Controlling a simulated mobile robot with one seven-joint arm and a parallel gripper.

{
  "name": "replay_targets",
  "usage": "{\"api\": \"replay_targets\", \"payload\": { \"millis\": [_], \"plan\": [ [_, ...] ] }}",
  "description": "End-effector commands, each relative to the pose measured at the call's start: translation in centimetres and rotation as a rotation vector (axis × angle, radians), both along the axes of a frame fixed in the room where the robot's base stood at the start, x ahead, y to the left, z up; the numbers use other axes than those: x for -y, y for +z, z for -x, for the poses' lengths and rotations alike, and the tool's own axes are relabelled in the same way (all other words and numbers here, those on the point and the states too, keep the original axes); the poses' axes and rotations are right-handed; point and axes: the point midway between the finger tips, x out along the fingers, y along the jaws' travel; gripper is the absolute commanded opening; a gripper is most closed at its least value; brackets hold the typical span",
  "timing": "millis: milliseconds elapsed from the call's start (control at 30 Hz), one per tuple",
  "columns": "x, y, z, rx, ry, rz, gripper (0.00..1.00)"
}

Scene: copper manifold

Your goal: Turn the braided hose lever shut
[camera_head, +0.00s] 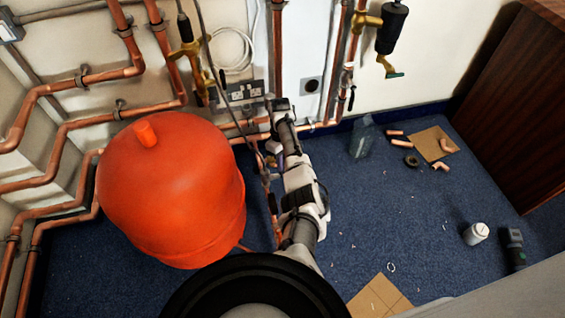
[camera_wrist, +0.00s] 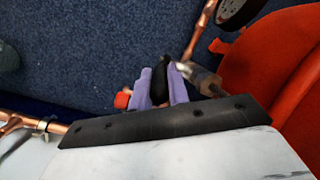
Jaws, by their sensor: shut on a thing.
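The black hose lever (camera_wrist: 159,90) is between the two purple fingers of my gripper (camera_wrist: 159,72) in the wrist view. The fingers are shut on it. A silver fitting (camera_wrist: 184,69) joins a copper pipe (camera_wrist: 201,30) just right of the fingers. In the head view the braided hose (camera_head: 229,98) runs down the wall behind the red vessel toward the low pipework. My arm reaches to that spot and hides most of the gripper there. The lever's exact angle to its pipe is hard to tell.
A large red vessel (camera_head: 170,195) stands close left of my arm; it also shows at right in the wrist view (camera_wrist: 285,70). Copper pipes (camera_head: 110,72) line the wall. Blue carpet (camera_head: 400,220) is mostly free there.

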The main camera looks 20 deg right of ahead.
Motion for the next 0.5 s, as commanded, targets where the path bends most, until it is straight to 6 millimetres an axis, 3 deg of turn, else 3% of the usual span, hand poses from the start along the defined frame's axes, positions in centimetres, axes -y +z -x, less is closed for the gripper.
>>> {"api": "replay_targets", "payload": {
  "millis": [400,433,500],
  "plan": [
    [-0.02,-0.01,-0.11,-0.026,-0.001,0.0,0.0],
    [-0.02,-0.01,-0.11,-0.026,-0.001,0.0,0.18],
    [-0.02,-0.01,-0.11,-0.026,-0.001,0.0,0.28]
  ]
}}
